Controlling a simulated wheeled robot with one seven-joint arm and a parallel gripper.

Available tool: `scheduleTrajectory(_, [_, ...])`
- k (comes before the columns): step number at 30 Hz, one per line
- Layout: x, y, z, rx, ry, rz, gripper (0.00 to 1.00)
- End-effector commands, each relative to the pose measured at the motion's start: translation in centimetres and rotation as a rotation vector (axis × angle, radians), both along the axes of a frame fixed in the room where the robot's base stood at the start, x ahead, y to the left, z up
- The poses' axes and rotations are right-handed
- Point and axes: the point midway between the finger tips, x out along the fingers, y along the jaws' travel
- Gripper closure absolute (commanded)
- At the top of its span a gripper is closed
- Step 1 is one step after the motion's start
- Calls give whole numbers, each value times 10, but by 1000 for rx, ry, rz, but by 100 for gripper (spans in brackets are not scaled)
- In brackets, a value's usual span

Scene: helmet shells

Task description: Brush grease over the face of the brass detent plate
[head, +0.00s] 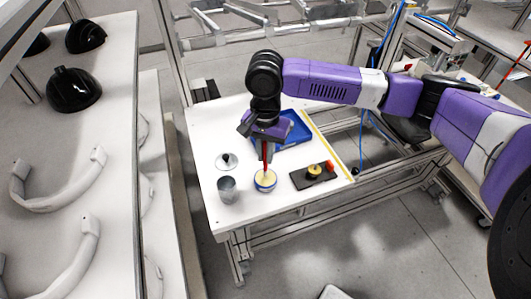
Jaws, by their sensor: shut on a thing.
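My gripper (267,144) is over the white table, pointing down and shut on a thin red-handled brush (266,157). The brush reaches down to an open tin (265,186) with a blue band and pale yellow grease (265,178) inside. The brush's lower end is at the grease, but its bristles are too small to make out. A dark flat base (300,182) lies to the right of the tin. A round brass-coloured part (314,171), seemingly the detent plate, sits on it, with a red piece (330,166) beside it.
A grey cup (227,190) stands left of the tin. A pale round lid with a dark knob (227,161) lies behind the cup. A blue tray (297,139) is behind my gripper. A yellow strip (325,143) runs along the table's right side. Shelves with dark shells (74,90) stand at left.

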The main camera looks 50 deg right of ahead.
Motion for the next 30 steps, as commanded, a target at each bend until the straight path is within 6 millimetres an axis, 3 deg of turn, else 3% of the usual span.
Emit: scheduleTrajectory(30, [0,0,-9,1,0,-1,100])
